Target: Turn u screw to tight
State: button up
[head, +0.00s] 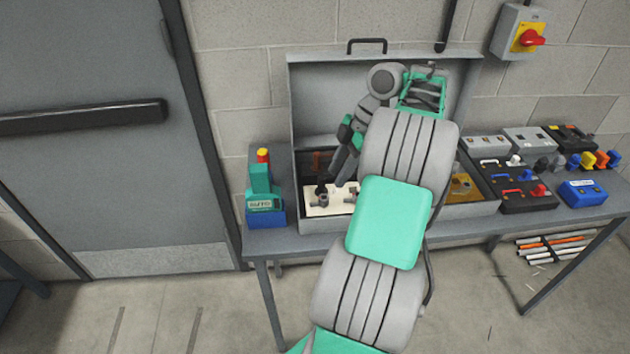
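An open grey box (319,225) stands on the bench with its lid up against the wall. Inside it at the left is a cream plate (314,209) with small dark and grey fittings (322,198) standing on it. Which of them is the u screw I cannot make out at this size. My gripper (335,182) points down into the box, just over or at these fittings. My arm hides the middle of the box and part of the plate. Whether the fingers touch or hold a fitting is not clear.
A blue and green device with a display (265,205) stands left of the box. At the right are a dark panel with coloured connectors (520,190) and a blue meter (583,193). A red switch (532,38) is on the wall. Rods (548,246) lie under the bench (480,228).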

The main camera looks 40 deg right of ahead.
aim_at(324, 200)
jog(key=b+x, duration=0.5)
jog(key=x, duration=0.2)
jog(key=shift+a+f, duration=0.15)
jog(key=shift+f, duration=0.2)
grip_shut()
